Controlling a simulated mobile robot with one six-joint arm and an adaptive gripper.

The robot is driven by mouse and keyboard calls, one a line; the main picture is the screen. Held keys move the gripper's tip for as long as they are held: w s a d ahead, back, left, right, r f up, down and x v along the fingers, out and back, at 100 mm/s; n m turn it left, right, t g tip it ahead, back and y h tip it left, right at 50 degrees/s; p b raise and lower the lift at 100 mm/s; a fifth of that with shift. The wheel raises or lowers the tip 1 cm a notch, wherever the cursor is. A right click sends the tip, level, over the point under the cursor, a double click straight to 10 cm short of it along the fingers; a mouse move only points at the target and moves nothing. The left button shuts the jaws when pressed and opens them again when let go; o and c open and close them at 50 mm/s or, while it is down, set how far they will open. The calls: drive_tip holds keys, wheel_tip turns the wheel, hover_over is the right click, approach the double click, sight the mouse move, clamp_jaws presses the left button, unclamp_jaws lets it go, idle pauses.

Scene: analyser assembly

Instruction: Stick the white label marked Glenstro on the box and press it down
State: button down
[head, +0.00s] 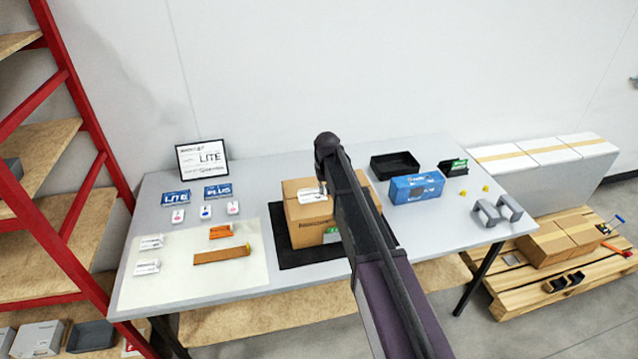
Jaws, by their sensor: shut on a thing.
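A brown cardboard box (303,233) stands on a black mat (288,256) at the middle of the table. My gripper (322,187) is over the top of the box, partly hidden by my own arm. It is shut on a white label (311,195), which shows at the box's top face. I cannot tell whether the label touches the box, and its print is too small to read. Two other white labels, one at the back (151,242) and one in front (147,267), lie on the pale sheet at the left. The right side of the box is hidden behind my arm.
An orange piece (221,231) and a brown strip (222,255) lie on the pale sheet (190,285). A framed sign (202,159) stands at the back left. A blue box (417,187), a black tray (395,165) and grey brackets (497,211) are at the right.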

sight(322, 206)
drive_tip(key=shift+s+a, duration=0.15)
drive_tip(key=shift+a, duration=0.1)
drive_tip(key=shift+f, duration=0.1)
drive_tip(key=shift+a+f+b, duration=0.1)
drive_tip(key=shift+f+b, duration=0.1)
drive_tip(key=shift+b, duration=0.15)
drive_tip(key=shift+f+b, duration=2)
drive_tip(key=shift+f, duration=0.2)
idle(0.5)
drive_tip(key=c, duration=0.7)
unclamp_jaws()
drive_tip(key=shift+r, duration=0.1)
